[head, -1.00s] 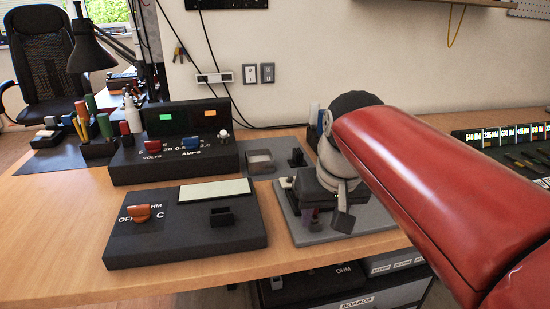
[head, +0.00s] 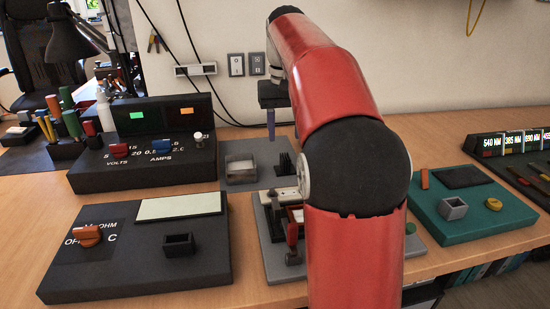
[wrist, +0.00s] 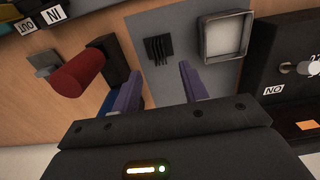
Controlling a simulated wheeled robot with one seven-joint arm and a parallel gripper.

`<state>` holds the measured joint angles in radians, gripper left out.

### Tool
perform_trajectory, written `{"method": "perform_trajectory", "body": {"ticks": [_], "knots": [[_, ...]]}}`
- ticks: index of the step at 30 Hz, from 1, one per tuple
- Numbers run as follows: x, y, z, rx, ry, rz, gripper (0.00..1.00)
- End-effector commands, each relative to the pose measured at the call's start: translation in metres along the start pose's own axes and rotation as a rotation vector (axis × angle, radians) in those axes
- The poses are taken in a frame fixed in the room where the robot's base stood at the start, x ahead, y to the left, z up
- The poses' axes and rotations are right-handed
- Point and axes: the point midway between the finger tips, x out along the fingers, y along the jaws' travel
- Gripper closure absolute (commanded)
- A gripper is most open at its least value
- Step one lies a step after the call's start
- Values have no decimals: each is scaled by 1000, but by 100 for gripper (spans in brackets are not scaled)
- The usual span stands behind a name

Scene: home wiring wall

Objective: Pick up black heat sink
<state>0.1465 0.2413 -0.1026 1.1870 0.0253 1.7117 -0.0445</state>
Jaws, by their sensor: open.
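The black heat sink (head: 285,166), a small block with upright fins, stands on a grey mat (head: 262,147) toward the back of the bench. It also shows in the wrist view (wrist: 158,49), just beyond the gap between my fingertips. My gripper (head: 271,138) points down above the mat, behind and slightly left of the heat sink in the head view. In the wrist view my gripper (wrist: 158,80) has its two purple fingers apart, with nothing between them. The heat sink is apart from the fingers. My arm hides part of the bench to its right.
A square open tray (head: 240,170) sits left of the heat sink; it is close to the right finger in the wrist view. A black meter console (head: 145,165) is left, and a fixture board (head: 255,245) is in front.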

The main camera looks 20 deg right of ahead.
Motion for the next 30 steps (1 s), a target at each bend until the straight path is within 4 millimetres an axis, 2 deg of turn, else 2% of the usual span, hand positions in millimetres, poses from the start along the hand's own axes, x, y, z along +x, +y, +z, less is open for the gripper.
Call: {"method": "perform_trajectory", "body": {"ticks": [8,18,27,30], "knots": [[28,1,0,2,-5,0,56],[73,1,7,2,-5,0,56],[78,1,7,2,-3,0,56],[77,1,7,2,-3,0,68]]}}
